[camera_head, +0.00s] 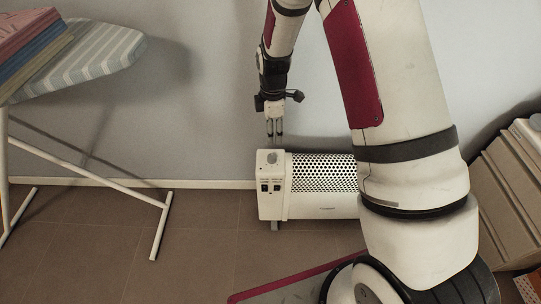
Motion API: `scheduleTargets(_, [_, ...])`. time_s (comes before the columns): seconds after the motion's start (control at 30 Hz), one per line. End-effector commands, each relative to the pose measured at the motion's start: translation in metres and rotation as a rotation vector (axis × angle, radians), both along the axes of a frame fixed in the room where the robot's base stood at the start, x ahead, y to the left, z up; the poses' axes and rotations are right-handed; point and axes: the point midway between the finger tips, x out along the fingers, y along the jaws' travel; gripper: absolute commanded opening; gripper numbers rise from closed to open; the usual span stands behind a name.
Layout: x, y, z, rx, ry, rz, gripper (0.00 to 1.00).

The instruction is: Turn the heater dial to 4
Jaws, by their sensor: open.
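The white heater (318,204) stands on the floor near the wall, with its right end hidden behind my arm. Its dial (271,157) is a small grey knob on the top of the control block at the left end. Two dark switches sit on the front of that block. The number the dial points to is too small to read. My gripper (274,135) points down just above the dial, with its fingers open and nothing between them. There appears to be a small gap between the fingertips and the dial.
An ironing board (95,60) with folded cloths (30,40) on it stands at the left, its legs (160,228) reaching the floor. Cardboard boxes (515,190) lean at the right. The tiled floor (200,245) left of the heater is clear. The wall is close behind.

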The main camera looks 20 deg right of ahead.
Motion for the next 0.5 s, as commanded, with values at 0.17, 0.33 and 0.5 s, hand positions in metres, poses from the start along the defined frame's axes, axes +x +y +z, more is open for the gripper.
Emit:
scheduleTargets(0.17, [0.001, 0.0, -0.033, -0.001, 0.003, -0.001, 0.47])
scheduleTargets(0.33, [0.003, 0.0, -0.067, -0.001, 0.003, -0.002, 0.47])
scheduleTargets(0.5, [0.004, -0.001, -0.098, -0.001, 0.003, -0.002, 0.47])
